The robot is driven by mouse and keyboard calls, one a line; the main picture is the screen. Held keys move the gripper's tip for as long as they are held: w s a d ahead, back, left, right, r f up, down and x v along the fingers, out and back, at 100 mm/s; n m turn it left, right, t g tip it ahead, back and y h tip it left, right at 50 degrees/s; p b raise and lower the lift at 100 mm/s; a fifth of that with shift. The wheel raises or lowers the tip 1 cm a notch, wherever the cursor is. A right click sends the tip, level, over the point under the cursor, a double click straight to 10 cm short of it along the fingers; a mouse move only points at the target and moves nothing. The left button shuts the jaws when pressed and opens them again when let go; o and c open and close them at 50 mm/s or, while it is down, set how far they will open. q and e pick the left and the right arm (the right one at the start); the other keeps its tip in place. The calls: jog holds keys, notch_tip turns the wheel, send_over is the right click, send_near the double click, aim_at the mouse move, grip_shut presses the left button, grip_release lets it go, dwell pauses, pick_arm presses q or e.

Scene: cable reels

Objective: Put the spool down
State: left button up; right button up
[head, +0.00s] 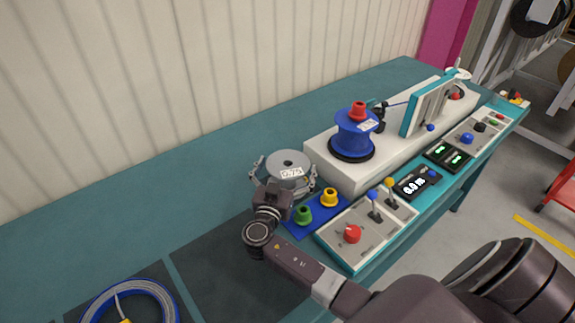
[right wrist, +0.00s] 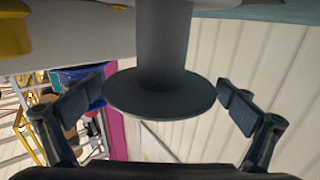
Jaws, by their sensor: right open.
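The grey spool (head: 288,163) with a white "0.75" label stands upright at the left end of the white machine. My right gripper (head: 286,178) is around it, with one finger on each side. In the right wrist view, the spool's dark round flange and core (right wrist: 160,95) lie between the two spread fingers of the gripper (right wrist: 161,92). Gaps show between both fingers and the flange. The gripper hides the spool's base in the head view, so its contact with the surface is hard to see. My left gripper is not in view.
A blue spool (head: 354,135) with a red cap stands on the white machine (head: 335,172). Green (head: 302,214) and yellow (head: 329,197) caps sit on a blue mat close by. A control panel (head: 358,228) lies in front. A blue cable coil (head: 130,300) is at lower left; the teal table's back left is clear.

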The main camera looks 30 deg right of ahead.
aim_at(282, 180)
jog(key=shift+r, duration=0.2)
jog(key=b+v, duration=0.3)
jog(key=v, duration=0.8)
jog(key=shift+s+a+f+b, duration=0.15)
jog(key=shift+f+b, duration=0.05)
jog(key=shift+b, duration=0.15)
jog(key=shift+s+a+r, duration=0.15)
jog(key=shift+s+a, duration=0.05)
jog(key=shift+s, duration=0.05)
